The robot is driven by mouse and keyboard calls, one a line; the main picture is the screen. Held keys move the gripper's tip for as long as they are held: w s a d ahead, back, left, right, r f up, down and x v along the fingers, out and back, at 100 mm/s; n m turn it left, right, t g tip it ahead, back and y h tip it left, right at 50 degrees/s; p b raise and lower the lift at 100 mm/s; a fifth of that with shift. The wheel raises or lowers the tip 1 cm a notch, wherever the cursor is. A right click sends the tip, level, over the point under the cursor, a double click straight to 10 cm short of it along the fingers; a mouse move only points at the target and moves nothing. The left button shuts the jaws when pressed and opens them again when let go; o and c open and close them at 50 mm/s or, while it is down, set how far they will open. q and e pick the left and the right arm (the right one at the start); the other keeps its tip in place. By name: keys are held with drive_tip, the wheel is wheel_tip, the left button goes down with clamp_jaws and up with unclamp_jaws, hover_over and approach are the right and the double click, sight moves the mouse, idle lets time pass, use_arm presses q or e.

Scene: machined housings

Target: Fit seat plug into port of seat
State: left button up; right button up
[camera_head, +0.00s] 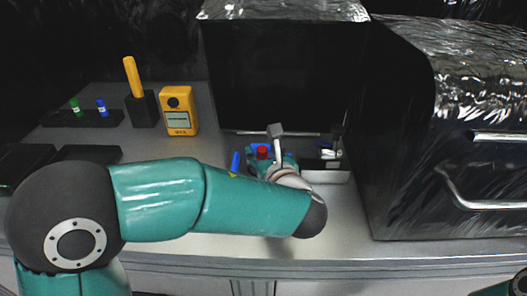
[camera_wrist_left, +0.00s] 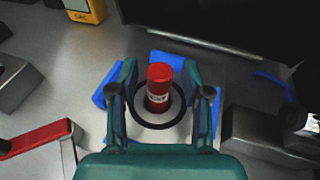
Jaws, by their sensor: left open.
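A red plug (camera_wrist_left: 159,88) with a pale label stands in the middle of a black ring (camera_wrist_left: 134,108) in the wrist view. The ring sits on a pale metal seat (camera_wrist_left: 158,128) with blue parts (camera_wrist_left: 104,88) at its sides. I cannot tell how deep the plug sits. My left gripper (camera_wrist_left: 160,70) is open, with one finger on each side of the plug and a visible gap to it. In the head view the red plug top (camera_head: 263,152) shows by the left gripper (camera_head: 268,163), partly hidden by my arm. My right gripper is out of view.
A yellow meter (camera_head: 179,111), a yellow-handled tool in a black block (camera_head: 142,108) and a rack with green and blue vials (camera_head: 82,118) stand at back left. A large black case (camera_head: 440,130) stands right. A red bar (camera_wrist_left: 38,139) lies left in the wrist view.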

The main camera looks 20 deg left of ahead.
use_arm(q)
drive_tip(key=b+v, duration=0.1)
drive_tip(key=v, duration=1)
